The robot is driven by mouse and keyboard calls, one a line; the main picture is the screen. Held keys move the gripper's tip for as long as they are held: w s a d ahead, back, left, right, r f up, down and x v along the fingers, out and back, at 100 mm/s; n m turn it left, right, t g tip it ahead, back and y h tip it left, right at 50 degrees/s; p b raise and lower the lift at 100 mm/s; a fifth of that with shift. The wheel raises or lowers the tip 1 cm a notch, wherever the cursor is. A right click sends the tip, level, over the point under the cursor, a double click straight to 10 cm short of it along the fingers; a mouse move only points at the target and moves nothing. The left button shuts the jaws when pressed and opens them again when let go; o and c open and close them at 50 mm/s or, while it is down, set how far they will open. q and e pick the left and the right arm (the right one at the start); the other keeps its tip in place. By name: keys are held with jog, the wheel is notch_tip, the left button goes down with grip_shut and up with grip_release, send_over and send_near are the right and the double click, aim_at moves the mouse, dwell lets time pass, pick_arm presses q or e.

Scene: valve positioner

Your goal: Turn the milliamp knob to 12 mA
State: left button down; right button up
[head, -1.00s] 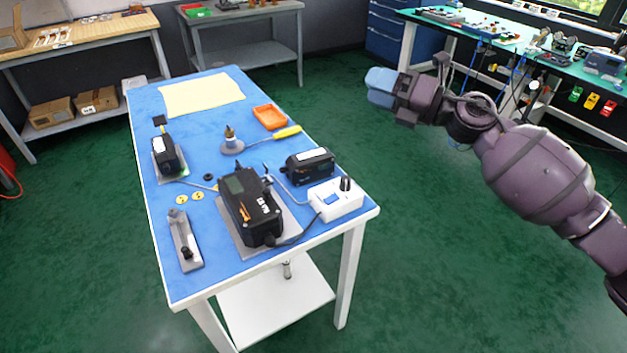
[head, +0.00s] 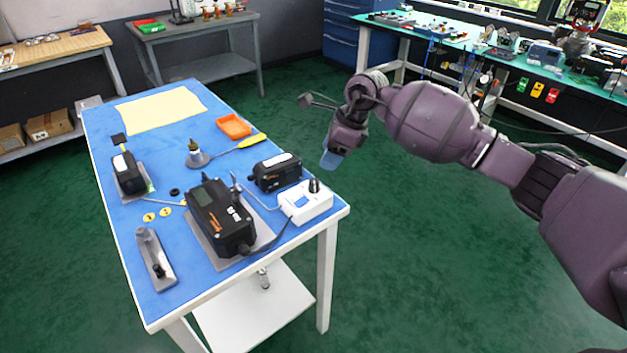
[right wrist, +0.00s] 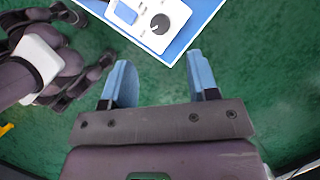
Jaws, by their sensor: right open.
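The milliamp knob (head: 314,185) is a black knob on top of a white box (head: 306,203) at the near right corner of the blue-topped table. In the right wrist view the knob (right wrist: 160,23) shows from above on the white box (right wrist: 149,43), beyond my fingertips. The scale marks are too small to read. My right gripper (head: 331,160) points down beside the table's right edge, a little above and right of the box. In the right wrist view its two blue fingers (right wrist: 159,75) are apart with nothing between them. My left gripper is not in view.
A black positioner (head: 219,217) on a plate stands left of the box, joined to it by a cable. A smaller black device (head: 277,172) sits just behind the box. An orange tray (head: 234,126) and a yellow-handled screwdriver (head: 251,141) lie farther back. The floor right of the table is clear.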

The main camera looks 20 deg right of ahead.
aim_at(315, 180)
jog(key=b+x, duration=0.1)
jog(key=x, duration=0.7)
jog(key=shift+a+f, duration=0.1)
jog(key=shift+f, duration=0.05)
jog(key=shift+w+a+f, duration=0.15)
jog(key=shift+f, duration=0.25)
jog(key=shift+c, duration=0.3)
